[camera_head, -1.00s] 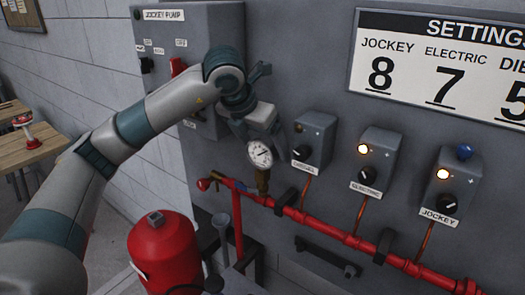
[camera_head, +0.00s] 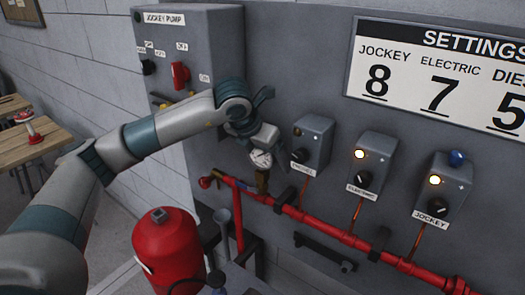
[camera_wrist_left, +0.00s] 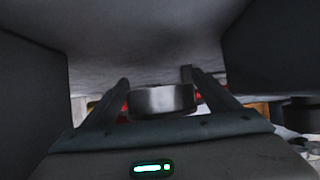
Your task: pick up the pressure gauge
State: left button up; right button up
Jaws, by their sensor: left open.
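In the left wrist view, the gauge's metal case (camera_wrist_left: 162,100) sits between the two dark fingers of my left gripper (camera_wrist_left: 157,82). The jaws are open, and contact with the gauge cannot be told. My right gripper is out of view.
A red pipe (camera_head: 330,232) runs along the wall below the gauge. A grey control box (camera_head: 313,142) stands close to the right of the gripper. A red tank (camera_head: 168,250) stands at lower left. A jockey pump panel (camera_head: 205,45) is behind the arm.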

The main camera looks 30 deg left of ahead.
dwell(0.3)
pick_arm(q)
jog(key=c, duration=1.3)
jog(key=shift+r, duration=0.1)
jog(key=shift+r+b, duration=0.45)
jog(key=shift+r, duration=0.05)
jog(key=shift+r+b, duration=1.85)
jog(key=shift+r, duration=2.6)
